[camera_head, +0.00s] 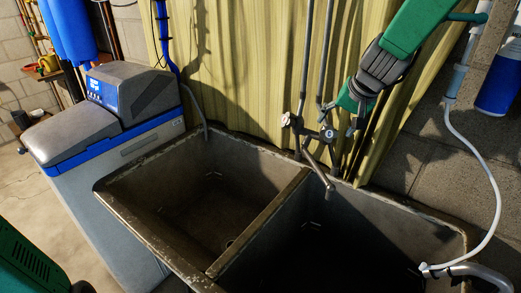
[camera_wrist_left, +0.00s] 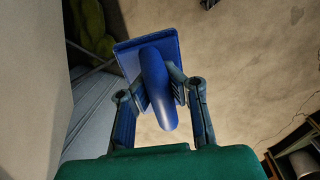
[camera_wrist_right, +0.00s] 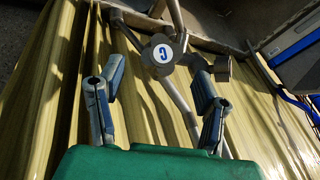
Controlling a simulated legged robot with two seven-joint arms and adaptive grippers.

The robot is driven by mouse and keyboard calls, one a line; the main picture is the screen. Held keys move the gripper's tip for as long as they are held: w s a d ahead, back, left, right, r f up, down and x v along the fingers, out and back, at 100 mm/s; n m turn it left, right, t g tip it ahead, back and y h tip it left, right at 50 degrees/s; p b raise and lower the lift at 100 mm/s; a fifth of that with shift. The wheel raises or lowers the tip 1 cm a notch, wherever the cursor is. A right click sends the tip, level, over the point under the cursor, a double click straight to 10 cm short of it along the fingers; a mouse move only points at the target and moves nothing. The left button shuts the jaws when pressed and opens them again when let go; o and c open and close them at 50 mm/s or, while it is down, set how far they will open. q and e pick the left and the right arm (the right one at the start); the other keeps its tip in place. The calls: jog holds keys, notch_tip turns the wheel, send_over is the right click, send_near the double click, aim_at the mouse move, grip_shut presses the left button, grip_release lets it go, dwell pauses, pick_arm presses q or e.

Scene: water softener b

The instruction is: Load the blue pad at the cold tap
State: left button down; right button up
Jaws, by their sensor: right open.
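The blue pad (camera_wrist_left: 126,62) is a flat blue square with a rounded blue handle (camera_wrist_left: 157,85) in the left wrist view. My left gripper (camera_wrist_left: 158,92) has its fingers on both sides of that handle, holding it over the floor. The pad is not visible in the head view. The cold tap (camera_wrist_right: 162,53), a grey knob with a blue C on a white cap, is just beyond my open, empty right gripper (camera_wrist_right: 157,80). In the head view the tap (camera_head: 327,134) is above the sink's back edge, and my right gripper (camera_head: 343,113) is beside it, upper right.
The double stone sink (camera_head: 258,222) has a divider and two empty-looking basins. Another tap knob (camera_head: 287,119) is left of the cold tap. A grey and blue water softener (camera_head: 130,95) stands left. A white hose (camera_head: 480,165) hangs at right. Yellow corrugated panel (camera_head: 250,60) backs the taps.

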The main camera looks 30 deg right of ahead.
jog(key=v, duration=0.8)
